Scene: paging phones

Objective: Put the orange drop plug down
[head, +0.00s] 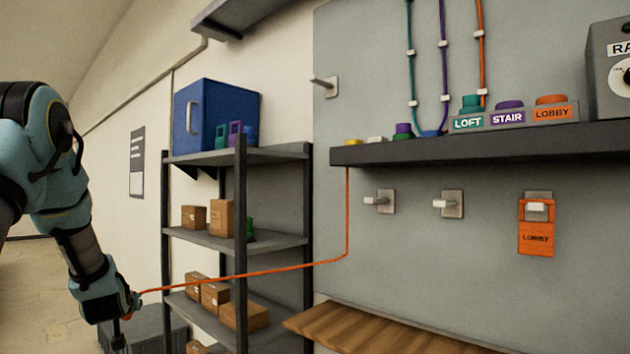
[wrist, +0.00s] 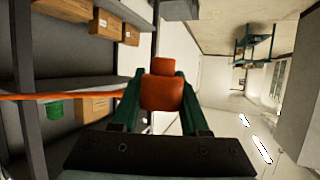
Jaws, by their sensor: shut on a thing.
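My gripper (head: 127,312) is at the lower left in the head view, out to the left of the wall panel. In the wrist view its two green fingers are shut on the orange drop plug (wrist: 162,93), which shows between them. In the head view the plug is mostly hidden by the gripper. An orange cord (head: 245,273) runs from the gripper rightward, then bends up to the dark shelf (head: 450,149). The cord also crosses the left of the wrist view (wrist: 50,96).
A grey rack (head: 240,205) with boxes and a blue case (head: 215,115) stands behind the cord. Two bare pegs (head: 380,201) (head: 449,204) and an orange LOBBY tag (head: 536,240) are below the dark shelf. A grey box (head: 145,330) is near the gripper. A wooden bench (head: 390,332) is below.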

